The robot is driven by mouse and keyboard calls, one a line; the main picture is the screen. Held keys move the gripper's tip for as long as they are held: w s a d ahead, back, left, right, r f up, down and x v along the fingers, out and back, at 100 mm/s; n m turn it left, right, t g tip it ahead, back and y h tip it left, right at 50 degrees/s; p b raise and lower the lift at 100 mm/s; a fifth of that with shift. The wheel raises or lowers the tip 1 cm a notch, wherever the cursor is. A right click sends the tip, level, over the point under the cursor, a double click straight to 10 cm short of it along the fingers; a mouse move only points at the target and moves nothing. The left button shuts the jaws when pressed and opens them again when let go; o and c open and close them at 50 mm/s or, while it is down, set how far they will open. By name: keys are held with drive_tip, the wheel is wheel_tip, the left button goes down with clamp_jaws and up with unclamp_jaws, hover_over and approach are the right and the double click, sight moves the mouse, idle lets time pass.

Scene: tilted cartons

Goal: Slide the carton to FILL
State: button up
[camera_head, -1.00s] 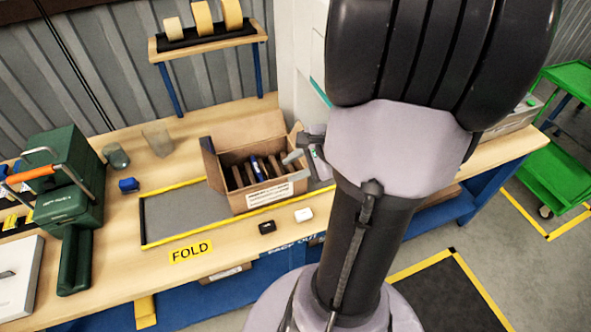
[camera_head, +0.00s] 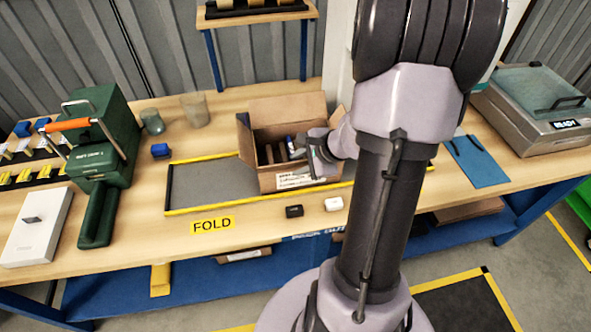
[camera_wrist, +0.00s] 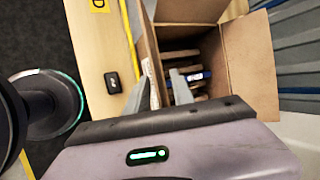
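A gap shows beside the wall, and firm contact cannot be made out. No FILL label is visible; my arm covers the strip's right part.
A green machine (camera_head: 100,140) stands at left, with a blue block (camera_head: 160,151) nearby. A scale-like device (camera_head: 540,110) and blue sheet (camera_head: 476,162) are at right.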

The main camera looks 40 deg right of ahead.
drive_tip(key=shift+x, duration=1.1)
clamp_jaws()
idle(0.7)
